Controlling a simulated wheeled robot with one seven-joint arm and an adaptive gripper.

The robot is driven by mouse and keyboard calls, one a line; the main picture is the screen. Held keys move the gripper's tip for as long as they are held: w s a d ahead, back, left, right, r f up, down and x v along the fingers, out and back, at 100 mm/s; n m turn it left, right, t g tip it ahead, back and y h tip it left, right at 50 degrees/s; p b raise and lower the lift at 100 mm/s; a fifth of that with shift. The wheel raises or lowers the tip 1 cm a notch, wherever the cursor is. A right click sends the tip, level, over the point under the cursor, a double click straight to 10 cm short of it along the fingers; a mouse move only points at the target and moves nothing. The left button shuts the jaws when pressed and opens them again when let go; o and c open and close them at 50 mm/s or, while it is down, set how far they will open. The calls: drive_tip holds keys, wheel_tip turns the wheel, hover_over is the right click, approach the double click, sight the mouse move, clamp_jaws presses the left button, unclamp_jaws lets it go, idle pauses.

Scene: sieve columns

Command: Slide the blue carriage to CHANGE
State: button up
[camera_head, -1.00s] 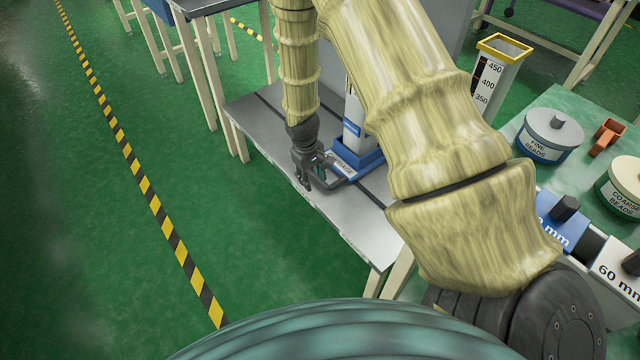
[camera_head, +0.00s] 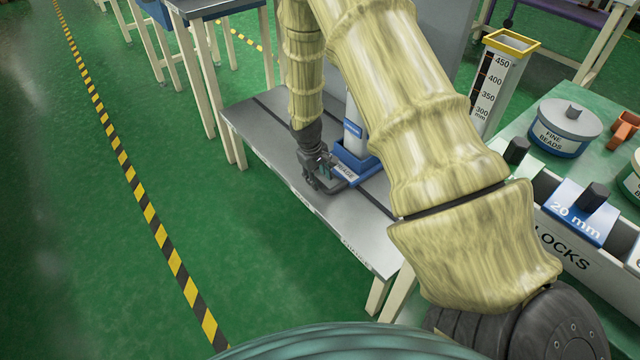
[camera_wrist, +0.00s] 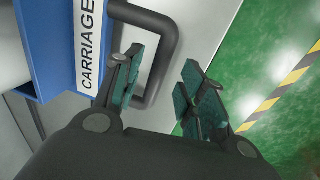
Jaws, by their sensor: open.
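The blue carriage (camera_head: 352,158) stands on the grey steel table, partly hidden by my arm. A clear column with a blue label rises from it. Its blue side and white CARRIAGE label also show at the left of the wrist view (camera_wrist: 57,45), with a dark handle (camera_wrist: 160,25) looping out to the right. My gripper (camera_head: 318,184) is at the handle, low over the table's front part. In the wrist view, my open gripper (camera_wrist: 165,95) has its left finger overlapping the handle loop and its right finger outside, so the handle's outer bar runs between them.
The grey table (camera_head: 335,225) has dark rails and a bare right end with small lettering on its front edge. Green floor lies open at left.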

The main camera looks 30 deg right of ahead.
sight(320, 183)
drive_tip(key=shift+d+f, duration=0.15)
drive_tip(key=shift+f, duration=0.6)
drive_tip(key=shift+d+f, duration=0.15)
drive_tip(key=shift+f, duration=0.6)
clamp_jaws()
